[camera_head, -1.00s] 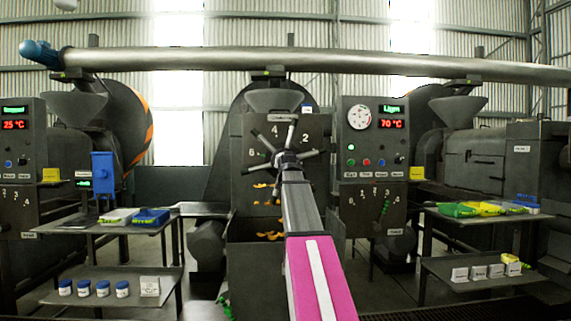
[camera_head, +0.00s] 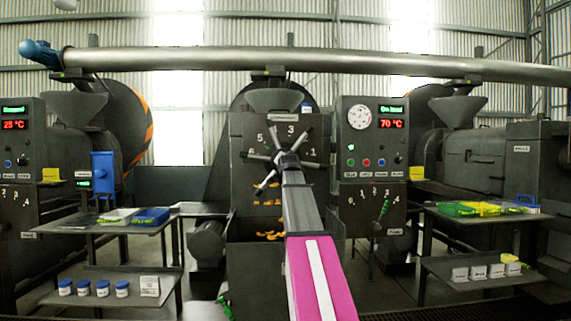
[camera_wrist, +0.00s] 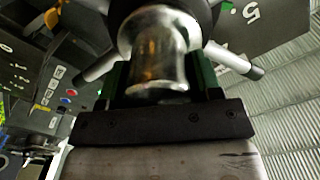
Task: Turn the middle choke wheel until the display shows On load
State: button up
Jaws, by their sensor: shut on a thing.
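The middle choke wheel (camera_head: 262,158) is a dark hub with several metal spokes on the front of the middle press. The numbers 5, 3 and 1 show around it. My gripper (camera_head: 288,159) is at the hub, and my arm hides the wheel's lower part. In the wrist view, the jaws (camera_wrist: 160,85) are shut around a shiny rounded metal piece (camera_wrist: 158,40) of the wheel, with spokes spreading to both sides. The green display (camera_head: 393,112) on the panel right of the wheel appears to read On load, in small letters.
A red 70 °C readout (camera_head: 392,124) and a round gauge (camera_head: 359,117) sit on the same panel. A left shelf (camera_head: 105,228) and a right shelf (camera_head: 470,218) hold trays and containers. Orange pieces (camera_head: 268,235) lie below the wheel.

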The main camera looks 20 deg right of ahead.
jog(key=shift+m, duration=0.6)
jog(key=o, duration=1.3)
jog(key=shift+s, duration=0.1)
jog(key=v, duration=1)
jog(key=shift+s+a, duration=0.1)
jog(key=shift+s, duration=0.2)
